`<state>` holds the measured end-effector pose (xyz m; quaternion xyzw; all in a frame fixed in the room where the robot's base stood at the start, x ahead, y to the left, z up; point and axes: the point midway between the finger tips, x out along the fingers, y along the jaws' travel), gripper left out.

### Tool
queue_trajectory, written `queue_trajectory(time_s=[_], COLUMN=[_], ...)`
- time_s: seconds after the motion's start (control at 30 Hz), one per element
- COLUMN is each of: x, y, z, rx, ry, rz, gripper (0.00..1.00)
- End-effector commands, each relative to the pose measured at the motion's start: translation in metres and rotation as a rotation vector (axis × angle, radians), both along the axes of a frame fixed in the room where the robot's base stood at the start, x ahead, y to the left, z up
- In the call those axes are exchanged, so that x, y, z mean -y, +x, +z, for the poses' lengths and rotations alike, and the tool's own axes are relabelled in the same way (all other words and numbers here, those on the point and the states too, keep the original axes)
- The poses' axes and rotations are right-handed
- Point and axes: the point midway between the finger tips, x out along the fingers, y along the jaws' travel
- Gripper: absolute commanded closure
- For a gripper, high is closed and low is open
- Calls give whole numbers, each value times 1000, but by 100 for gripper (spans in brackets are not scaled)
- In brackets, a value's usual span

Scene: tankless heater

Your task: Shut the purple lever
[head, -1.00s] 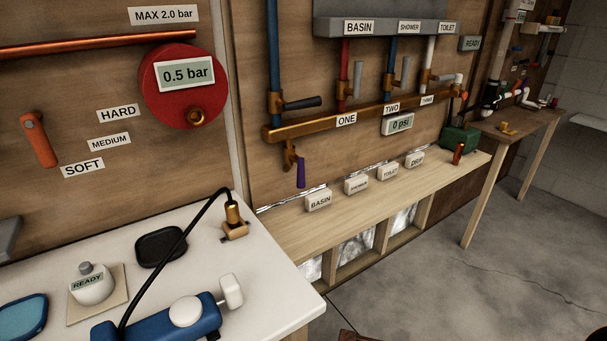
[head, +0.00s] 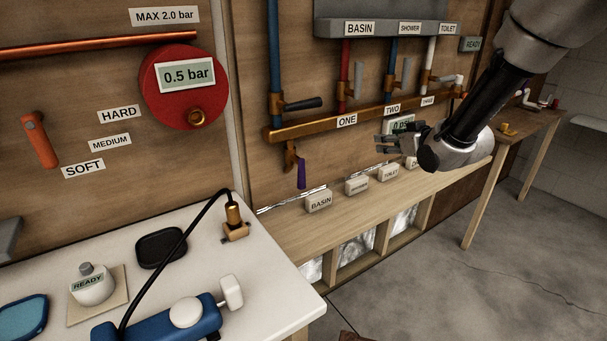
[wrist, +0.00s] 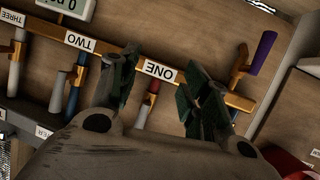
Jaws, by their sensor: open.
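The purple lever (head: 301,174) hangs down from a brass valve (head: 290,156) under the left end of the brass manifold. In the wrist view, which looks upside down, the purple lever (wrist: 263,52) is at the upper right, past the manifold's end. My gripper (head: 385,143) has come in from the right in the head view, to the right of the lever and apart from it. Its fingers stand apart with nothing between them in the wrist view (wrist: 160,85). The gripper partly covers the psi display (head: 402,125).
The brass manifold (head: 330,123) carries a black lever (head: 303,103) and grey levers (head: 357,85) above. Labelled white blocks (head: 319,201) stand on the wooden shelf (head: 290,233) below. A white table (head: 265,285) with a blue device (head: 160,322) is at the front left.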

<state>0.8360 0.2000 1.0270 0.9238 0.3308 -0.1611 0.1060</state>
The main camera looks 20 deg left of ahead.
Motion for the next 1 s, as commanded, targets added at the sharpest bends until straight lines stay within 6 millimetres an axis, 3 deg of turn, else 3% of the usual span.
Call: queue_trajectory(time_s=[0.03,0.1,0.2,0.3,0.4,0.53,1.0], x=[-33,-75,-122,-153,-169,-179,-238], y=[-3,-11,-31,-52,-68,-75,-43], z=[-24,-48,-79,-102,-116,-122,-121], rx=[19,64,111,143,160,172,174], ry=[31,95,186,264,317,350,352], rz=[60,138,235,306,347,369,369], gripper=[53,53,53,53,53,53,53])
